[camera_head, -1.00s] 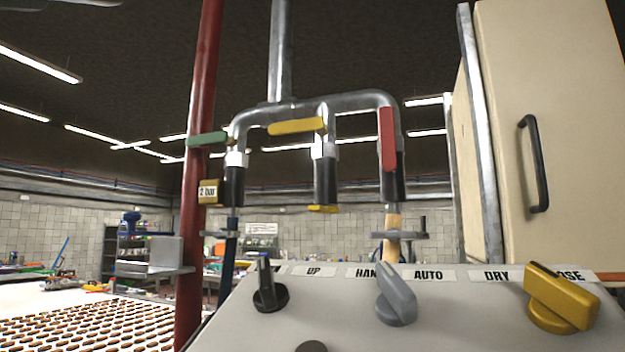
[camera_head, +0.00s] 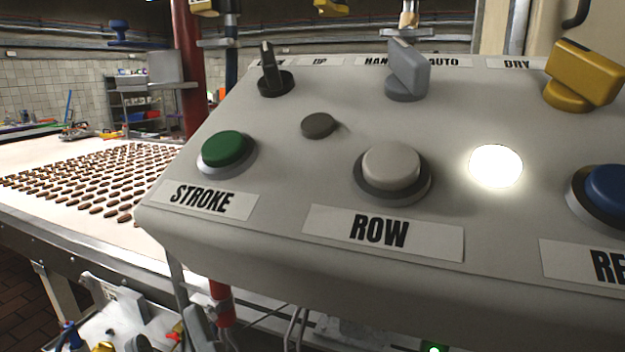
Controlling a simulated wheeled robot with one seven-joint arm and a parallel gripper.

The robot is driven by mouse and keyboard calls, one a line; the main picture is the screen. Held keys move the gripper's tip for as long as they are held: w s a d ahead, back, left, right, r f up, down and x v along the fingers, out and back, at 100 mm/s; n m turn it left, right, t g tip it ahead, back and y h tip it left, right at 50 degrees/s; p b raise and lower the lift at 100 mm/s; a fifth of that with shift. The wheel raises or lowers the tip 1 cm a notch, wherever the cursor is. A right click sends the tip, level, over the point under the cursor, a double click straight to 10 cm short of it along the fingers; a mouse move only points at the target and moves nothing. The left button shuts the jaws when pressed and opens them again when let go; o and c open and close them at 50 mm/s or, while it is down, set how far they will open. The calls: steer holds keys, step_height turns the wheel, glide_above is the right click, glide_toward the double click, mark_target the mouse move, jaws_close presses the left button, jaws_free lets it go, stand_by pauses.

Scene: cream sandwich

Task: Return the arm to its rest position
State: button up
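My arm and gripper do not show in the head view. A sloped grey control panel (camera_head: 300,190) fills the middle and right of the view. On it are a green STROKE button (camera_head: 223,149), a white ROW button (camera_head: 391,166) and a blue button (camera_head: 607,188) cut off at the right edge. A round lamp (camera_head: 495,167) is lit bright white. A black knob (camera_head: 271,72), a grey knob (camera_head: 407,70) and a yellow knob (camera_head: 581,76) stand along the upper part of the panel.
A pale table (camera_head: 30,206) with rows of small brown pieces (camera_head: 110,175) lies left of the panel. A red post (camera_head: 187,70) rises behind it. A tray with tools (camera_head: 120,322) is low at the left. Grey shelves (camera_head: 130,98) stand by the tiled wall.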

steer(key=s+d+f+m+h, duration=0.3)
steer(key=d+f+h, duration=0.1)
steer(key=d+f, duration=0.55)
steer(key=s+d+f+m+h, duration=0.3)
steer(key=d+f, duration=0.6)
steer(key=d, duration=0.1)
steer(key=s+d+f+m+g+h, duration=0.4)
steer(key=s+d+f+m+h, duration=0.2)
steer(key=s, duration=0.9)
steer(key=d+f+h, duration=0.2)
steer(key=d+f, duration=0.2)
steer(key=d, duration=0.2)
steer(key=shift+d+f+m+h, duration=0.2)
steer(key=shift+m+h, duration=0.1)
steer(key=shift+m, duration=0.1)
